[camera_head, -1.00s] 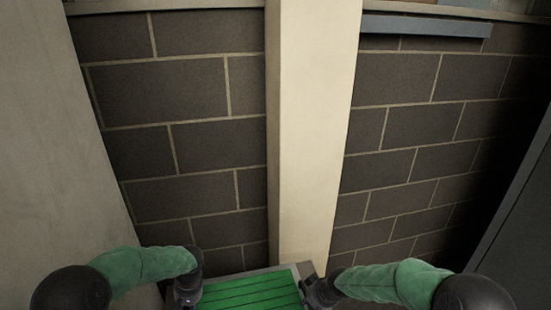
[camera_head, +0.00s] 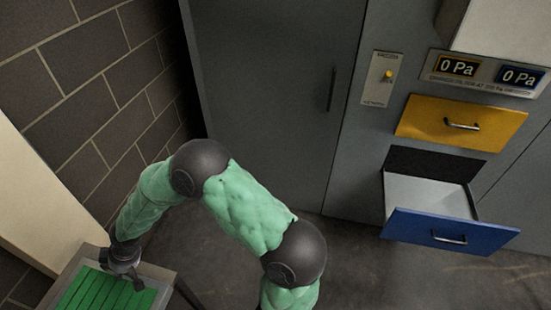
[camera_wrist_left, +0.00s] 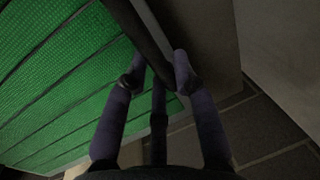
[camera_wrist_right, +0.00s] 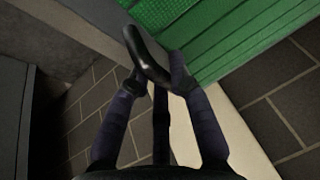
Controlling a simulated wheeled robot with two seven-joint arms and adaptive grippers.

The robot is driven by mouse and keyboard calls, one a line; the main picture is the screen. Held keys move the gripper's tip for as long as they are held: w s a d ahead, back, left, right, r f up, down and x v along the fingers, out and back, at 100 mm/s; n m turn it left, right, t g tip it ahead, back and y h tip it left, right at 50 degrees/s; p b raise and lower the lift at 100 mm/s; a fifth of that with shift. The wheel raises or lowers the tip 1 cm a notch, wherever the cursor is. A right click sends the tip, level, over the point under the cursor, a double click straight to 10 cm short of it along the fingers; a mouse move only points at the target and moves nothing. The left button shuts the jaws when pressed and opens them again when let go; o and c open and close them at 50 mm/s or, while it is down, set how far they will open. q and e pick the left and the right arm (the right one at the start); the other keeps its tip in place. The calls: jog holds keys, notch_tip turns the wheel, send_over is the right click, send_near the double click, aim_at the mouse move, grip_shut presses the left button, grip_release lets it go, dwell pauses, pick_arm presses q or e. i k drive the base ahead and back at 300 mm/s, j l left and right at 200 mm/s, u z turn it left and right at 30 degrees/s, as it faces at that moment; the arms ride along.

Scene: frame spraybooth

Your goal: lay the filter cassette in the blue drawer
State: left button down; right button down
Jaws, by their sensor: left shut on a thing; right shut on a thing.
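The filter cassette (camera_head: 108,290) is a green ribbed panel at the lower left of the head view, cut off by the bottom edge. It fills much of the left wrist view (camera_wrist_left: 60,75) and the top of the right wrist view (camera_wrist_right: 205,30). My right gripper (camera_head: 130,275) is shut on its dark handle at one side, also seen in the right wrist view (camera_wrist_right: 158,75). My left gripper (camera_wrist_left: 160,80) is shut on the opposite side, outside the head view. The blue drawer (camera_head: 450,232) is pulled open at the right, and its visible inside is empty.
A shut yellow drawer (camera_head: 461,122) sits above the blue one. A tall grey cabinet door (camera_head: 270,90) stands left of the drawers. Two displays (camera_head: 490,70) read 0 Pa. A grey edge (camera_head: 160,275) borders the green panel. Floor is clear before the drawers.

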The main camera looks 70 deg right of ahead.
aim_at(428, 205)
jog(key=k+l, duration=1.4)
jog(key=k+l+z, duration=0.1)
jog(key=k+l, duration=0.15)
jog(key=k+l+z, duration=0.1)
jog(key=l, duration=0.3)
jog(key=k+z, duration=0.1)
jog(key=z, duration=2.45)
jog(key=i+j+z, duration=0.3)
jog(key=i+j, duration=0.05)
jog(key=i, duration=0.1)
